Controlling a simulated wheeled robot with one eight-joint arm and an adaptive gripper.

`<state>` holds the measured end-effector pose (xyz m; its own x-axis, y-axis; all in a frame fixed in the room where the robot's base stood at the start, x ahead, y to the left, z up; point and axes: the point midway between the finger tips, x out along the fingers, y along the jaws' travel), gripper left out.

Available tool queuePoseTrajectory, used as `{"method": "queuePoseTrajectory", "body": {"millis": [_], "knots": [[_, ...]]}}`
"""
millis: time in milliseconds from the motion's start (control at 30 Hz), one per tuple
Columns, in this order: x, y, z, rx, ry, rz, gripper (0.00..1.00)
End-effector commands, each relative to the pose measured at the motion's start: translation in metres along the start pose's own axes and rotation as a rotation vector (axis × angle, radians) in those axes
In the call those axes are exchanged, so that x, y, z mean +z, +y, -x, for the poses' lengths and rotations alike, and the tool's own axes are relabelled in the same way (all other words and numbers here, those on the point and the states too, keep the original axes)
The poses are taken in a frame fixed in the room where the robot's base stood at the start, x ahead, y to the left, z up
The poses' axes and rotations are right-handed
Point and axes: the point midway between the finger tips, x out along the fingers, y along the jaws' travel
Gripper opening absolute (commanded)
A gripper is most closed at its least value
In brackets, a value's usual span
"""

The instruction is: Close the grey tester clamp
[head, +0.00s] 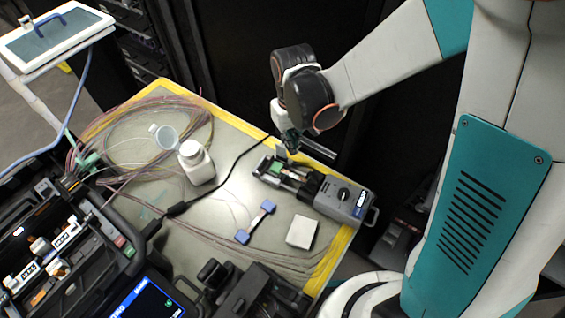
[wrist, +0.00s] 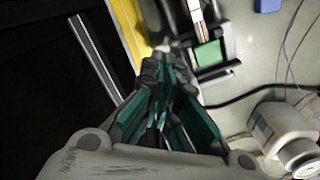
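The grey tester (head: 345,199) lies on the table near its right edge, with a dial and a handle at its right end. Its clamp end (head: 274,170) points left and shows a green pad; the green pad (wrist: 208,54) also shows in the wrist view. A small greenish flap (head: 281,152) seems to stand up at the clamp's far side. My gripper (head: 291,145) is just behind and above this end; I cannot tell whether it touches. In the wrist view, my gripper's teal fingers (wrist: 168,78) lie close together, left of the pad. Nothing is visibly held.
A white bottle (head: 196,162) stands left of the tester, near coiled fibres (head: 135,125). A blue tool (head: 256,222) and a white box (head: 302,232) lie in front. A black cable (head: 225,178) crosses the table. Dark cases fill the lower left.

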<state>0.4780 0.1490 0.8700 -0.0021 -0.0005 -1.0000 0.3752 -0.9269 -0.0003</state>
Motion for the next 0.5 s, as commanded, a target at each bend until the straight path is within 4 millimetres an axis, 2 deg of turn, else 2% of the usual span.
{"method": "queuePoseTrajectory", "body": {"millis": [33, 500], "knots": [[-0.003, -0.005, 0.001, -0.007, 0.008, 0.004, 0.00], [0.007, -0.021, 0.002, -0.008, 0.010, 0.004, 0.00]]}}
